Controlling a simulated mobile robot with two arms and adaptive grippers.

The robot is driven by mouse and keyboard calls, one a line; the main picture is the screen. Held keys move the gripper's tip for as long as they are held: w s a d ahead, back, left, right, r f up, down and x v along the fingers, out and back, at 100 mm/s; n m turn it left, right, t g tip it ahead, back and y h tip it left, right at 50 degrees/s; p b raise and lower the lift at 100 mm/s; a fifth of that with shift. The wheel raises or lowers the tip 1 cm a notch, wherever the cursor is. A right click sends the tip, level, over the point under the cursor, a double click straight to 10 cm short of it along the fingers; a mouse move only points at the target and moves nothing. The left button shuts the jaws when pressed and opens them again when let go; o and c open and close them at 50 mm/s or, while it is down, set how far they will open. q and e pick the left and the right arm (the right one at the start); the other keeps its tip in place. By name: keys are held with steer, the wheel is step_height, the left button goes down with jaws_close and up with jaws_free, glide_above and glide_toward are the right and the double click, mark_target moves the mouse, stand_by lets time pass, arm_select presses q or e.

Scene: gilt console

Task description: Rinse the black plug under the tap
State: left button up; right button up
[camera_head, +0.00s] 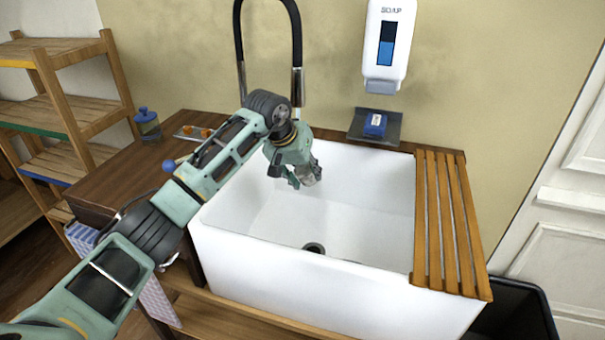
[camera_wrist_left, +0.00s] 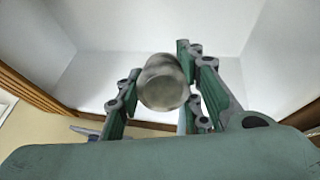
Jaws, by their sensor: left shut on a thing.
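My left gripper (camera_head: 303,178) reaches over the left back part of the white sink (camera_head: 245,255), above its floor. It is shut on a grey, rounded, metallic-looking thing (camera_wrist_left: 164,82), which sits between the fingers in the left wrist view. I cannot tell whether this is the plug; it looks grey, not black. A dark round piece (camera_head: 314,248) lies at the sink floor near the front; I cannot tell if it is a plug or the drain. The tap (camera_head: 297,45) has a black arched hose and chrome parts behind my wrist. No water shows. My right gripper is not in view.
A slatted wooden board (camera_head: 450,225) covers the sink's right end. A blue-lidded jar (camera_head: 147,124) stands on the left counter. The sink's middle and right are free.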

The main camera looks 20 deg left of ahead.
arm_select(q)
steer(key=shift+a, duration=0.1)
stand_by(0.3)
steer(key=shift+a, duration=0.45)
steer(key=shift+d, duration=0.15)
steer(key=shift+d, duration=0.5)
steer(key=s+b, duration=0.1)
steer(key=s, duration=0.7)
steer(key=shift+d, duration=0.35)
steer(key=shift+r, duration=0.1)
stand_by(1.2)
